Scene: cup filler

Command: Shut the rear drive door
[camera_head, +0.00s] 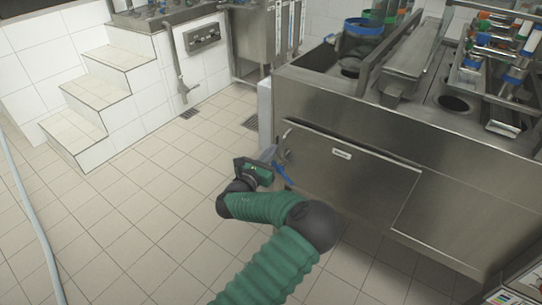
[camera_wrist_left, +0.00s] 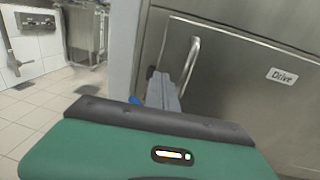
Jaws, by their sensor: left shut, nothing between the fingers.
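The drive door (camera_head: 345,180) is a flat steel panel with a small white label on the front of the steel machine. It looks flush or nearly flush with the machine's front; I cannot tell whether it is fully shut. The same door (camera_wrist_left: 250,110) fills the right of the left wrist view, with its label reading "Drive". Its curved bar handle (camera_wrist_left: 191,62) is near the left edge. My left gripper (camera_head: 275,158) is shut and empty at the door's left edge, just below the handle. Whether its fingertips (camera_wrist_left: 163,90) touch the door is unclear. My right gripper is not in view.
A pale upright post (camera_head: 265,115) stands just left of the door. White tiled steps (camera_head: 100,100) and a wall valve panel (camera_head: 202,37) are further left. A hose (camera_head: 35,215) lies at the far left. The tiled floor (camera_head: 130,220) between is clear.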

